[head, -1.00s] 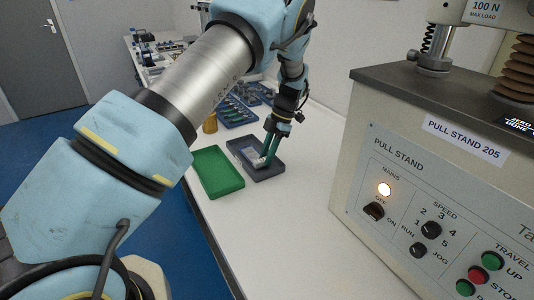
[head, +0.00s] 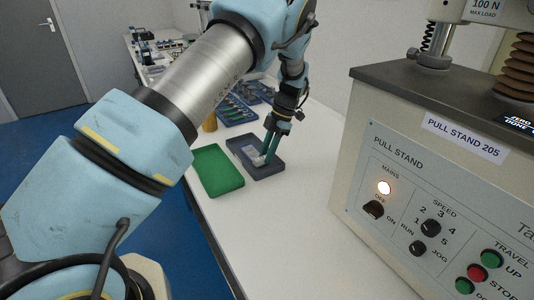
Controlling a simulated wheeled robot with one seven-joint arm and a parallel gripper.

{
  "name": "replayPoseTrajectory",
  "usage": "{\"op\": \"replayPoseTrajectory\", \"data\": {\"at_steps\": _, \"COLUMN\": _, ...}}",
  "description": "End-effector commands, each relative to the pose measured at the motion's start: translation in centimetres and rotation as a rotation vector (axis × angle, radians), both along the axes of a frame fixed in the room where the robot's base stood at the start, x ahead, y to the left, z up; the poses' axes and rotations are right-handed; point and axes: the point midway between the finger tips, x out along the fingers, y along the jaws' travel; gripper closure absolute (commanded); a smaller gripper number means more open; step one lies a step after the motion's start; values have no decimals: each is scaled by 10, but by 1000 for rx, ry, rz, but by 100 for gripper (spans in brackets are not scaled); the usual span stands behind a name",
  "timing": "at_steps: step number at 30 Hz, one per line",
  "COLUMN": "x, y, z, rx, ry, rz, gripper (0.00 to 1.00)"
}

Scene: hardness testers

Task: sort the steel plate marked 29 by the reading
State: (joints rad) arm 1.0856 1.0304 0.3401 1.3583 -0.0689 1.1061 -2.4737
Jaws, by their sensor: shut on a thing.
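My gripper (head: 267,158) is at the dark grey tray (head: 272,171), its green fingers pointing down inside the tray's rim. It is shut on a small pale grey plate (head: 257,159), seen low in the tray between or beside the fingertips. The plate's marking cannot be read from here. A lighter patch, perhaps a label or another plate, shows at the tray's far left part. I cannot tell whether the held plate touches the tray floor. An empty green tray (head: 218,171) lies just left of the dark tray.
The pull stand (head: 440,190), with its mains lamp lit, fills the right side. A yellow-brown cylinder (head: 209,123) stands behind the green tray. Blue trays with several items (head: 232,112) lie farther back. The white bench top (head: 270,225) is clear in front.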

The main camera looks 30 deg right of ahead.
Motion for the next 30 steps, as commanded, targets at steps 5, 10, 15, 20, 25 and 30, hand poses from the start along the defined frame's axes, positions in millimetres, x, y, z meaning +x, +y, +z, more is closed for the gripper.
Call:
{"op": "replayPoseTrajectory", "data": {"at_steps": 5, "x": 0, "y": 0, "z": 0, "rx": 0, "ry": 0, "rz": 0, "gripper": 100}}
{"op": "replayPoseTrajectory", "data": {"at_steps": 10, "x": 0, "y": 0, "z": -2, "rx": 0, "ry": -1, "rz": 0, "gripper": 100}}
{"op": "replayPoseTrajectory", "data": {"at_steps": 15, "x": 0, "y": 0, "z": -4, "rx": 0, "ry": -1, "rz": 0, "gripper": 100}}
{"op": "replayPoseTrajectory", "data": {"at_steps": 20, "x": 0, "y": 0, "z": -4, "rx": 0, "ry": -1, "rz": 0, "gripper": 63}}
{"op": "replayPoseTrajectory", "data": {"at_steps": 25, "x": 0, "y": 0, "z": -4, "rx": 0, "ry": 0, "rz": 0, "gripper": 43}}
{"op": "replayPoseTrajectory", "data": {"at_steps": 30, "x": 0, "y": 0, "z": -4, "rx": 0, "ry": 0, "rz": 0, "gripper": 38}}
